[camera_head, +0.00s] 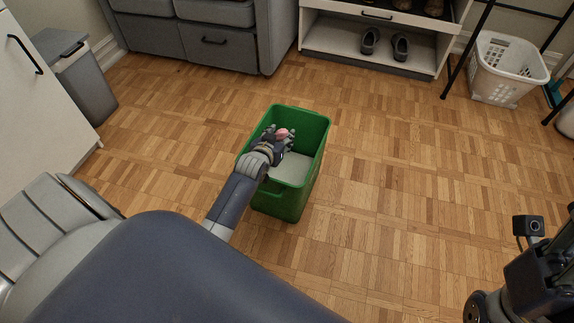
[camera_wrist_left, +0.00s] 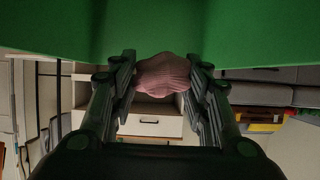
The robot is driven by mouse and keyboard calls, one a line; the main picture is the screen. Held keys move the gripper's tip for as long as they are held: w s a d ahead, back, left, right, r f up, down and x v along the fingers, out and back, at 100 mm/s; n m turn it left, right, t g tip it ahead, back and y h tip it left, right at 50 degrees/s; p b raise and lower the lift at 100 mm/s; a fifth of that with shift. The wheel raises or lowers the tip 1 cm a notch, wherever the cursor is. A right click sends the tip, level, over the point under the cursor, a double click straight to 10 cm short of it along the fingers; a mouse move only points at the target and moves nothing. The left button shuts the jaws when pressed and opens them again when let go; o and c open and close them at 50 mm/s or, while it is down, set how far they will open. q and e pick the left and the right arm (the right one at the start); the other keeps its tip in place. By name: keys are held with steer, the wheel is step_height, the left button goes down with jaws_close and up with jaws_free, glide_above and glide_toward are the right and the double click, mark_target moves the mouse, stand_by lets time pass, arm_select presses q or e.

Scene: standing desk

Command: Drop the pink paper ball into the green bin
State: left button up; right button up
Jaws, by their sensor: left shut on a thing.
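The green bin (camera_head: 290,205) stands upright on the wood floor in the middle of the head view, with a pale inside bottom. My left gripper (camera_head: 283,135) is over the bin's open top, toward its left side. It is shut on the pink paper ball (camera_head: 283,133). In the left wrist view the ball (camera_wrist_left: 163,75) sits between the two fingers, and the green bin wall (camera_wrist_left: 160,25) fills the top of the picture. My right arm shows at the lower right of the head view, but its gripper fingers do not show.
A grey bin (camera_head: 78,75) stands at the left by a white cabinet (camera_head: 40,95). A grey drawer unit (camera_head: 205,35) and a shoe shelf (camera_head: 370,55) line the back. A white basket (camera_head: 507,68) is at the back right. Floor right of the green bin is clear.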

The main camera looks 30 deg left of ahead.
arm_select(q)
steer(key=o, duration=0.7)
steer(key=shift+o, duration=0.2)
steer(key=shift+s, duration=0.1)
steer(key=v, duration=1.2)
